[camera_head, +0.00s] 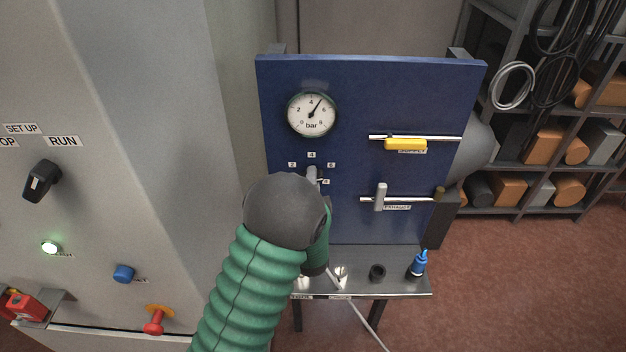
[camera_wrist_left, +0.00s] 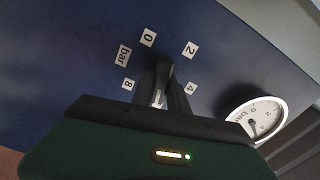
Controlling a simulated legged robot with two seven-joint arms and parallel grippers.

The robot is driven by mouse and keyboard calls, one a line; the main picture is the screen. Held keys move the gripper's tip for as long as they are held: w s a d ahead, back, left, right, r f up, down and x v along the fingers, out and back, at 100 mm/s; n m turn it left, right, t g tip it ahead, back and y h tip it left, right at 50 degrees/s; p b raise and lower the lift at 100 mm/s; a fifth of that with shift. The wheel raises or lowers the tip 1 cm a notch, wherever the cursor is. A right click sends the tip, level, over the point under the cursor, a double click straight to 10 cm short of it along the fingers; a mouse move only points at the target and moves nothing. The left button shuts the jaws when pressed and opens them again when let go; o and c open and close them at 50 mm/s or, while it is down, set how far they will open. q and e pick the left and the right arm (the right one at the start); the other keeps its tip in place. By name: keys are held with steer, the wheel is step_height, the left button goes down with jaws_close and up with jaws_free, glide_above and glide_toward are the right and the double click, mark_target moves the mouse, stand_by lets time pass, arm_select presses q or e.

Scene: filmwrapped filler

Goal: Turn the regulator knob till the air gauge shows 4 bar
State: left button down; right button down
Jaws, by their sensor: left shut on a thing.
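The round white air gauge (camera_head: 311,114) sits at the upper left of the blue panel (camera_head: 350,90). Its needle points up and right, between 4 and 6, near 5. It also shows at the right of the left wrist view (camera_wrist_left: 258,119). The grey regulator knob (camera_head: 312,173) is below the gauge, ringed by small number labels. My left gripper (camera_wrist_left: 160,88) is shut on the knob. In the head view my dark wrist and green sleeve hide the gripper and most of the knob. My right gripper is not in view.
Right of the knob are a yellow supply handle (camera_head: 405,144) and a grey exhaust handle (camera_head: 380,197). A metal shelf (camera_head: 395,272) below carries a blue bottle (camera_head: 418,264). A grey cabinet with switches (camera_head: 120,150) stands left. Storage racks (camera_head: 510,165) stand right.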

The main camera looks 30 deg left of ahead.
arm_select(q)
steer(key=shift+d+f+m, duration=0.1)
steer(key=shift+f+m, duration=0.15)
steer(key=shift+m, duration=0.15)
steer(key=c, duration=1.6)
jaws_free()
steer(key=o, duration=0.3)
steer(key=shift+w, duration=0.1)
steer(key=shift+r, duration=0.1)
steer(key=p+v, duration=0.8)
steer(key=v, duration=0.9)
